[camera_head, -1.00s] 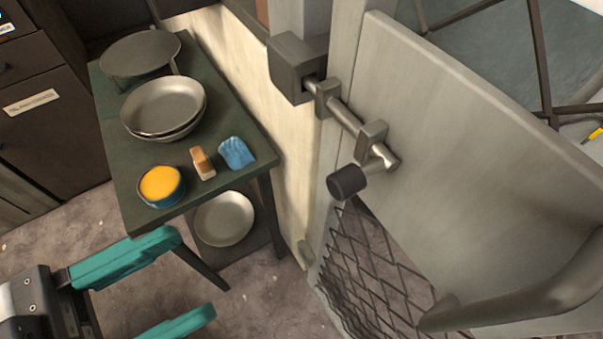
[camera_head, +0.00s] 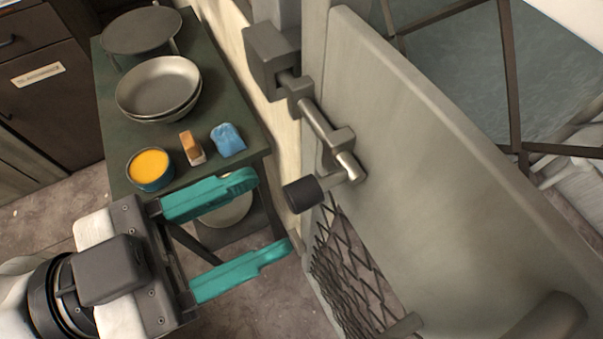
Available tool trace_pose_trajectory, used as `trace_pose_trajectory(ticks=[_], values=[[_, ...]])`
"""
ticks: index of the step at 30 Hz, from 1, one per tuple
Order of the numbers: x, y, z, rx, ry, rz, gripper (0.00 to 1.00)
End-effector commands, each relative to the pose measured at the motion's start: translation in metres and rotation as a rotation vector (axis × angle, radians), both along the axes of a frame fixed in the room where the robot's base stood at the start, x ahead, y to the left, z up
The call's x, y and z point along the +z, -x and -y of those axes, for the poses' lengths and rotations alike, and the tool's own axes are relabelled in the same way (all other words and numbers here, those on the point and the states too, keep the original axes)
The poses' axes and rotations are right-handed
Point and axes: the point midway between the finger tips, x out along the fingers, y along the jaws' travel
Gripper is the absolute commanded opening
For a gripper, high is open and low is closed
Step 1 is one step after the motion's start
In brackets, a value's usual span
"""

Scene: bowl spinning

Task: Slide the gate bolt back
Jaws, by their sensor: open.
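The gate bolt (camera_head: 318,126) is a metal rod held by two brackets on the grey gate (camera_head: 420,170). Its far end reaches into a dark block-shaped keeper (camera_head: 270,62) on the post. A short arm with a dark cylindrical knob (camera_head: 303,195) sticks out to the left from the bolt's near end. My gripper (camera_head: 270,216) has two teal fingers, spread apart and empty. The fingertips point right toward the knob, a short distance to its left and not touching it in this view.
A dark green side table (camera_head: 232,98) at the left holds stacked bowls (camera_head: 158,88), a round stand (camera_head: 140,32), a cup of yellow stuff (camera_head: 150,168), a small brush-like block (camera_head: 192,149) and a blue cloth (camera_head: 228,140). Wire mesh (camera_head: 350,270) fills the gate's lower part. A curved handle (camera_head: 550,318) is at lower right.

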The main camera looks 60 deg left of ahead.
Motion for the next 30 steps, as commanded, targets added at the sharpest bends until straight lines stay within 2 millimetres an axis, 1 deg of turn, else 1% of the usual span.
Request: trace_pose_trajectory(ticks=[1,3,6,9,15,22,23,30], values=[[0.001,-0.01,0.002,-0.002,0.001,0.0,0.53],[0.001,-0.022,0.002,-0.002,0.001,0.001,0.53],[0.001,-0.037,0.004,-0.002,0.001,0.0,0.53],[0.001,-0.048,0.004,0.0,0.001,0.0,0.53],[0.0,-0.058,0.005,0.001,0.0,0.001,0.53],[0.0,-0.058,0.005,0.001,0.0,0.0,0.53],[0.0,-0.058,0.005,0.001,0.0,0.0,0.52],[0.0,-0.058,0.005,0.001,0.0,0.0,0.29]])
